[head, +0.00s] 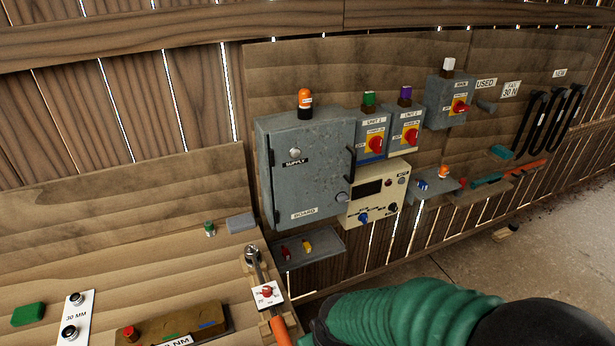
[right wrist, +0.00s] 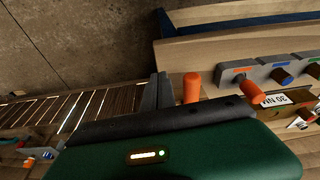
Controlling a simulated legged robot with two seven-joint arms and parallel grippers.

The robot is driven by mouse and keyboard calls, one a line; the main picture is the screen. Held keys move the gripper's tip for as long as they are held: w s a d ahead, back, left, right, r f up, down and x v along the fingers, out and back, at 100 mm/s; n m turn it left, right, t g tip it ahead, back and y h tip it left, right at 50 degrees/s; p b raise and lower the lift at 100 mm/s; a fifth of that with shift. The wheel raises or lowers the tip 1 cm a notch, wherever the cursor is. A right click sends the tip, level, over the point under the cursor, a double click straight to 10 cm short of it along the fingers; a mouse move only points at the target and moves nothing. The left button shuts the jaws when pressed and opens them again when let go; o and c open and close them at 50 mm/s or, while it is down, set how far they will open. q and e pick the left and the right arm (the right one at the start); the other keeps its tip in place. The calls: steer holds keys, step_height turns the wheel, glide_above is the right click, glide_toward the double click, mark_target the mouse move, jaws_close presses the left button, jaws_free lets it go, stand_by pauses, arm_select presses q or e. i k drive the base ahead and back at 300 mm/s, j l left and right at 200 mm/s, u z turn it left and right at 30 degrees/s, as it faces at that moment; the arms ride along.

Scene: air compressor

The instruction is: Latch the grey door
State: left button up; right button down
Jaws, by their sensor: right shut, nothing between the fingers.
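The grey door (head: 312,165) is the front of the grey wall cabinet, with labels reading SUPPLY and BOARD. It looks closed or nearly closed; I cannot tell whether it sits fully flush. A black handle (head: 350,163) is on its right edge, and a round silver knob (head: 341,198) is near its lower right corner. My right arm comes in at the bottom right of the head view, well below and in front of the door. My right gripper (right wrist: 157,92) shows in the right wrist view, shut and empty. The door is not clear in that view. My left gripper is not in view.
A beige meter box (head: 378,190) and switch boxes (head: 375,133) are right of the cabinet. A small grey shelf (head: 318,250) is below it. A wooden bench with an orange-handled tool (head: 280,330) is in front. Orange posts (right wrist: 192,88) stand near my right gripper.

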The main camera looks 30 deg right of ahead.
mark_target(342, 197)
steer(key=l+u, duration=0.1)
steer(key=l, duration=0.5)
steer(key=l+u, duration=0.1)
steer(key=l, duration=0.5)
steer(key=k+l+u, duration=0.1)
steer(key=l, duration=0.45)
steer(key=k+l+u, duration=0.1)
steer(key=l, duration=0.5)
